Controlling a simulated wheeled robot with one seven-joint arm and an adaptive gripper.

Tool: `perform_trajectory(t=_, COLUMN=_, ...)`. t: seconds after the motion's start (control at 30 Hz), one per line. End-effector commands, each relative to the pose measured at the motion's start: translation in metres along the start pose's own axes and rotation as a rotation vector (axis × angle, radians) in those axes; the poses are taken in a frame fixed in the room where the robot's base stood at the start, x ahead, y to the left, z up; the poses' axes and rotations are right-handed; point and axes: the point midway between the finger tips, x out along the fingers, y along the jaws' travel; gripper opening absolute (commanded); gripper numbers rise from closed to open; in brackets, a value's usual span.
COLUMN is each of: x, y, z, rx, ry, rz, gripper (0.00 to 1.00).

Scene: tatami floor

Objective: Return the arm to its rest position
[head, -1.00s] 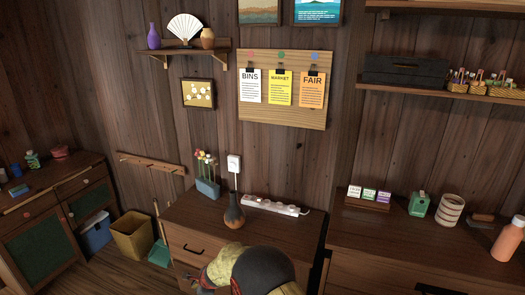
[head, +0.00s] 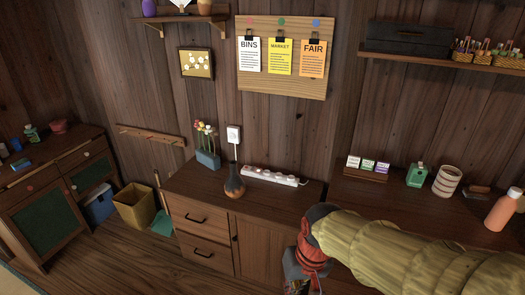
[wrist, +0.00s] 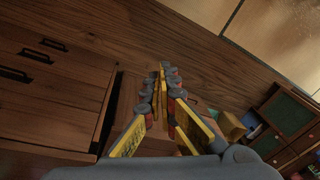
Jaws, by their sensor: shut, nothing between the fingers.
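My arm (head: 400,245) comes in from the lower right of the head view in a yellow-green sleeve. Its dark and red wrist end points down in front of the cabinet with the drawers. In the wrist view my gripper (wrist: 162,75) shows its yellow and grey fingers meeting at the tips, shut and empty. The fingers touch nothing that I can see. In the head view the fingertips are cut off by the bottom edge.
The cabinet (head: 255,245) carries a dark vase (head: 234,184), a power strip (head: 274,177) and a flower box (head: 208,159). A yellow bin (head: 134,207) and a blue bin (head: 99,206) stand at left. An orange bottle (head: 503,210) stands at right. Wooden floor (head: 120,260) is clear at lower left.

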Motion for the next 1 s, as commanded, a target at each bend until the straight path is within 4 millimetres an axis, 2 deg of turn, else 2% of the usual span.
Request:
perform_trajectory(t=0.03, x=-0.014, y=0.014, z=0.015, rx=-0.012, ry=0.020, rz=0.023, gripper=0.00)
perform_trajectory(t=0.2, x=-0.048, y=0.051, z=0.056, rx=-0.021, ry=0.097, rz=0.099, gripper=0.00)
perform_trajectory(t=0.4, x=-0.086, y=0.076, z=0.082, rx=0.023, ry=0.243, rz=0.145, gripper=0.00)
perform_trajectory(t=0.53, x=-0.112, y=0.083, z=0.086, rx=0.055, ry=0.335, rz=0.156, gripper=0.00)
perform_trajectory(t=0.63, x=-0.123, y=0.087, z=0.087, rx=0.075, ry=0.374, rz=0.163, gripper=0.00)
perform_trajectory(t=1.0, x=-0.127, y=0.091, z=0.088, rx=0.090, ry=0.385, rz=0.168, gripper=0.00)
